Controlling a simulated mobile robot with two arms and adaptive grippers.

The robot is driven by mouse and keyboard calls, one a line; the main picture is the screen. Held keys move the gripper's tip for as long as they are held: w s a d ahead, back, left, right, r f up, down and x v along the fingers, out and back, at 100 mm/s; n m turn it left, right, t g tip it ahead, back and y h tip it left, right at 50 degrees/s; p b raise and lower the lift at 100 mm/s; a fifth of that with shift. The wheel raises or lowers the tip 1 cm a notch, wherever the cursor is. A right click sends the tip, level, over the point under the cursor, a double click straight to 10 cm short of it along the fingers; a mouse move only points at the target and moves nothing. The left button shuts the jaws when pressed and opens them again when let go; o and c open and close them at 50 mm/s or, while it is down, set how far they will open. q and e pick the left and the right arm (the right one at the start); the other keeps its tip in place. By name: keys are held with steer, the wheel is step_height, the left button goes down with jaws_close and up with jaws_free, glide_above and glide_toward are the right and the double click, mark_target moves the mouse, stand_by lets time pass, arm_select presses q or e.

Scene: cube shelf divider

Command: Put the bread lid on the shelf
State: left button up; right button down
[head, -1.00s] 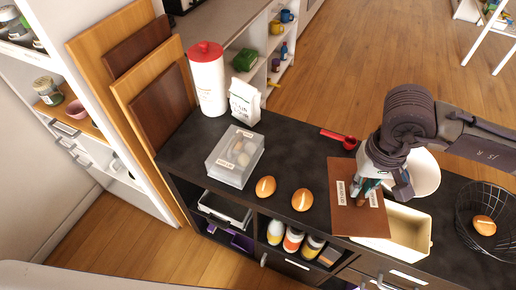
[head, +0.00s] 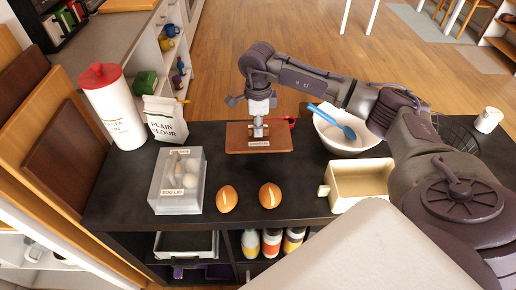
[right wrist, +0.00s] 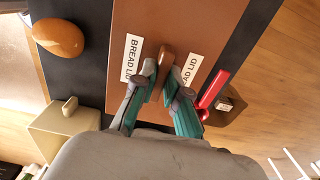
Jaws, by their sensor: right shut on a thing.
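The bread lid (head: 240,142) is a flat brown board with a knob and white "BREAD LID" labels. In the head view it is over the dark countertop near its far edge; I cannot tell its exact height. My right gripper (head: 258,130) is above it, shut on its knob (right wrist: 167,58), as the right wrist view shows. The cream bread box (head: 362,182) stands lidless at the right. The shelf (head: 230,248) has open compartments under the countertop; one holds a grey tray (head: 186,243), another several bottles (head: 271,243). My left gripper is not in view.
Two bread rolls (head: 227,198) (head: 270,195) and a clear egg box (head: 176,180) stand nearer the front. A white bowl (head: 345,137) with a blue spoon (head: 332,121) is to the right. Flour (head: 166,120) and a red-topped canister (head: 112,108) stand at the left.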

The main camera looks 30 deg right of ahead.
step_height(320, 180, down, 3)
steer(key=shift+r, duration=0.15)
step_height(320, 180, down, 4)
steer(key=shift+s+r+p, duration=0.1)
steer(key=shift+r+p, duration=0.1)
steer(key=shift+p, duration=0.2)
steer(key=shift+f, duration=0.35)
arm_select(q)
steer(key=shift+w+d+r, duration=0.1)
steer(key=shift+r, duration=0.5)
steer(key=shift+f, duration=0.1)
arm_select(e)
steer(key=shift+f, duration=0.2)
steer(key=c, duration=1.2)
jaws_free()
steer(key=shift+r, duration=0.2)
